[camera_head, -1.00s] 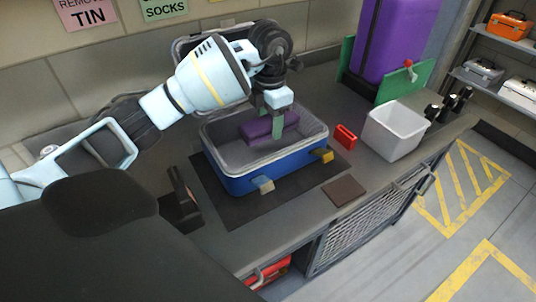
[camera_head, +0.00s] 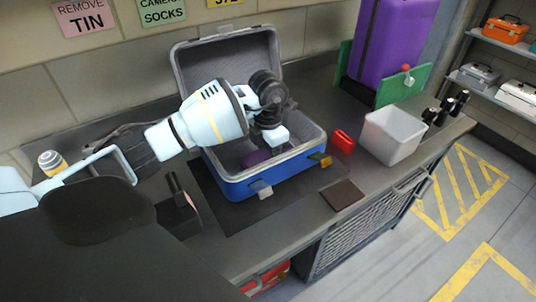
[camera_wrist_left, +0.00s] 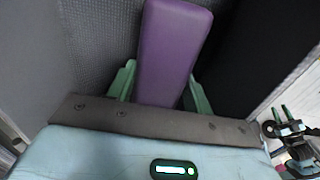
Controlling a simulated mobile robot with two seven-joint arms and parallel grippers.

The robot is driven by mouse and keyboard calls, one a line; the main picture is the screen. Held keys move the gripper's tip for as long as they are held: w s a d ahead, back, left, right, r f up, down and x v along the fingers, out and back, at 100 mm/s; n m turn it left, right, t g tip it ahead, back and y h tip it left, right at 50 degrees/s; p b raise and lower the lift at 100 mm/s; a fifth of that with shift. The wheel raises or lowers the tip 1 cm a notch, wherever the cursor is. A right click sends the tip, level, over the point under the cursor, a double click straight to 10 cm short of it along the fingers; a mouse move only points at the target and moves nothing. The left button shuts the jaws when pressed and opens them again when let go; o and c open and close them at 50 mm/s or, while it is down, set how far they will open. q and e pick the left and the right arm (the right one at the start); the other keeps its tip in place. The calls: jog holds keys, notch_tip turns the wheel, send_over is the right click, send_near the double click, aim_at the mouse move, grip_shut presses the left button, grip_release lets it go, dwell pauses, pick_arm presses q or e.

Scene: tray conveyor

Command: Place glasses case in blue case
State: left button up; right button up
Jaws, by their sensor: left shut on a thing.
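The purple glasses case (camera_wrist_left: 172,48) is between the green fingers of my left gripper (camera_wrist_left: 162,85) in the left wrist view; the gripper is shut on it. In the head view the glasses case (camera_head: 256,157) is low inside the open blue case (camera_head: 238,188), partly hidden by my wrist. The left gripper's fingers are hidden there behind the wrist and the case's contents area. The blue case has a grey lining and its lid (camera_head: 222,62) stands up at the back. Whether the glasses case touches the bottom cannot be told. My right gripper does not show clearly.
The blue case stands on a dark mat (camera_head: 218,205). A red item (camera_head: 342,141) and a white bin (camera_head: 394,135) are to its right, a brown square (camera_head: 342,195) in front. A dark holder (camera_head: 178,205) is at left. A purple case (camera_head: 392,38) stands behind.

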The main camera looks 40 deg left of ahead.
aim_at(268, 152)
pick_arm(q)
jog(key=shift+f, duration=0.3)
jog(key=shift+f, duration=0.15)
jog(key=o, duration=1)
notch_tip(268, 152, up, 12)
jog(key=shift+r, duration=0.2)
